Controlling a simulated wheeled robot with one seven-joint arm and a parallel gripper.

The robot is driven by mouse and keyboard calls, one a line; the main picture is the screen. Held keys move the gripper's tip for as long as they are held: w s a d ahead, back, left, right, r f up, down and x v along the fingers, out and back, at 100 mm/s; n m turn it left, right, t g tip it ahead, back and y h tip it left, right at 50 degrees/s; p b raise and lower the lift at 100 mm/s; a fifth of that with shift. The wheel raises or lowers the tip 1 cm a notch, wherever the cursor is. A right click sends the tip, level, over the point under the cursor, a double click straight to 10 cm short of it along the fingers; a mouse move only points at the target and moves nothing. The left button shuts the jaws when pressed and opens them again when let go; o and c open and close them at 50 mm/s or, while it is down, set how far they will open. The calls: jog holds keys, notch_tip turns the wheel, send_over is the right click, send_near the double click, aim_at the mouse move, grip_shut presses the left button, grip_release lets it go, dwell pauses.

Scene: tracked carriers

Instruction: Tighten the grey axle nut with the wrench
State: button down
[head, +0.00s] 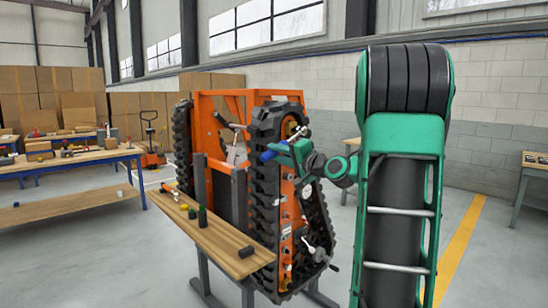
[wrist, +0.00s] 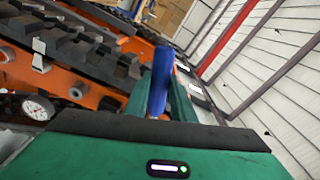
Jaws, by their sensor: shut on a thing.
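My gripper (head: 284,149) is shut on the blue handle of the wrench (head: 268,155), beside the upper end of the carrier's near track. The wrench's grey metal end (head: 302,132) points up and right, close to a brass-coloured hub (head: 290,128). The grey axle nut cannot be told apart there, nor whether the wrench is seated on it. In the wrist view the blue wrench handle (wrist: 159,80) stands between my green fingers (wrist: 158,103); the wrench's metal end is hidden.
The orange tracked carrier (head: 205,120) has black tracks (head: 264,200) and several fittings on its side. A round gauge (wrist: 38,107) shows in the wrist view. A wooden shelf (head: 215,235) with small items stands in front.

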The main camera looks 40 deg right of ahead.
jog(key=shift+a+r+m, duration=0.15)
jog(key=shift+r+m, duration=0.15)
jog(key=shift+r, duration=0.2)
jog(key=shift+f, duration=0.1)
jog(key=shift+f, duration=0.25)
jog(key=shift+s, duration=0.25)
jog(key=shift+s+d, duration=0.15)
jog(key=shift+s, duration=0.65)
jog(key=shift+s+d, duration=0.1)
jog(key=shift+s, duration=0.8)
jog(key=shift+s+d, duration=0.1)
jog(key=shift+s, duration=1.8)
